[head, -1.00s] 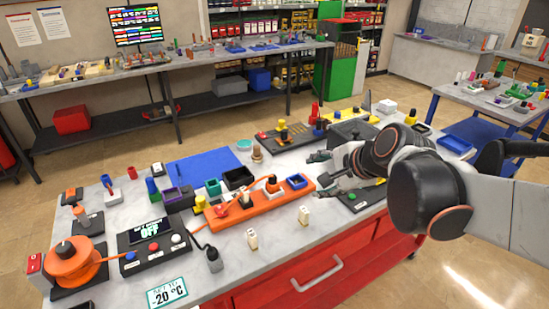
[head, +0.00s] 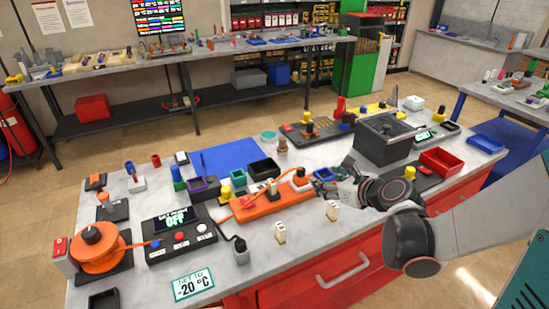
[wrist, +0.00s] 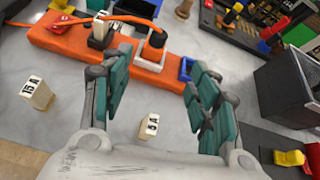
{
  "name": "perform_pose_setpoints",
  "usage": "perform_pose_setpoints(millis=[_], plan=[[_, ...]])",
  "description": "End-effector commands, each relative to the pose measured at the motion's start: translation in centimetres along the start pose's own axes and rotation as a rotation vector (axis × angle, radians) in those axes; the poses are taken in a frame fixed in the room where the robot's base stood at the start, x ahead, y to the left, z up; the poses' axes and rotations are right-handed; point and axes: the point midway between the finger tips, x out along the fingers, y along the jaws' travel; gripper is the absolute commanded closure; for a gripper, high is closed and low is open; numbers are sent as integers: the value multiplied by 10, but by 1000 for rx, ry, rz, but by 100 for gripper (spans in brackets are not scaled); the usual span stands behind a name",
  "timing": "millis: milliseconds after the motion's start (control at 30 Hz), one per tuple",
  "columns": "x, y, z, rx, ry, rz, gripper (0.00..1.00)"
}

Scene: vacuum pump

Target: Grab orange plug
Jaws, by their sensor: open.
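My gripper (head: 322,182) is open and empty, close to the right of the strip's end. Its two teal-padded fingers (wrist: 160,66) are spread wide and do not touch the plug.
White number-marked blocks (wrist: 37,94) (wrist: 149,126) stand on the tabletop in front. A dark box-shaped device (head: 384,140) and a red bin (head: 448,161) stand to the right. A control box (head: 180,236) is at left.

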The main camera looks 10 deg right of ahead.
Motion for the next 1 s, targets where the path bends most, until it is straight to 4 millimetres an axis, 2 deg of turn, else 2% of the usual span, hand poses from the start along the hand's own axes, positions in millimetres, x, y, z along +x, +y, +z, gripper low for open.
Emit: perform_pose_setpoints(millis=[67, 233, 600, 1000], plan=[[1, -4, -10, 87, -18, -14, 45], [8, -7, -15, 159, -35, -23, 45], [72, -8, -13, 157, -34, -22, 45], [100, -8, -8, 156, -33, -22, 45]])
